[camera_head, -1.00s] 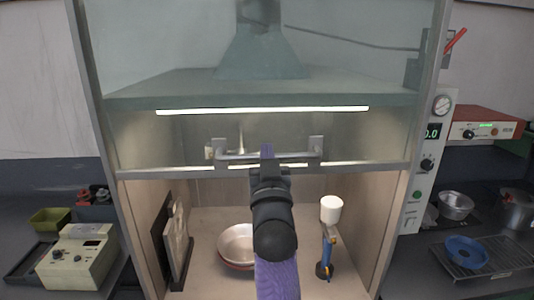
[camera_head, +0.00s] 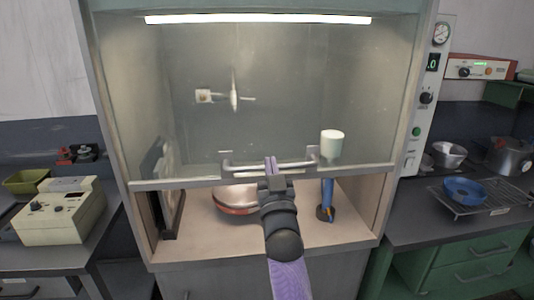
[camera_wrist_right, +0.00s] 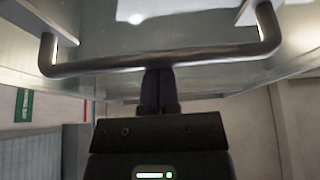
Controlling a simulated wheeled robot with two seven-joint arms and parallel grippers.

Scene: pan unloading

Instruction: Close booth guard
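The booth guard (camera_head: 300,90) is a clear sliding pane with a metal bottom rail and a bar handle (camera_head: 240,168). Its lower edge hangs partway down the booth front, with an open gap below it. My right gripper (camera_head: 271,163) is at the middle of the handle, its purple fingers crossing the bar. In the right wrist view the handle (camera_wrist_right: 210,55) runs across just beyond my fingertips (camera_wrist_right: 158,75); the fingers are together, and the bar does not appear clamped between them. Exact contact is unclear. My left gripper is not in view.
Inside the booth stand a red-and-silver pan (camera_head: 234,200), partly behind my arm, and a blue stand with a white cup (camera_head: 331,143). A beige device (camera_head: 60,212) sits on the left counter. A blue pan (camera_head: 465,190) lies on a rack at right.

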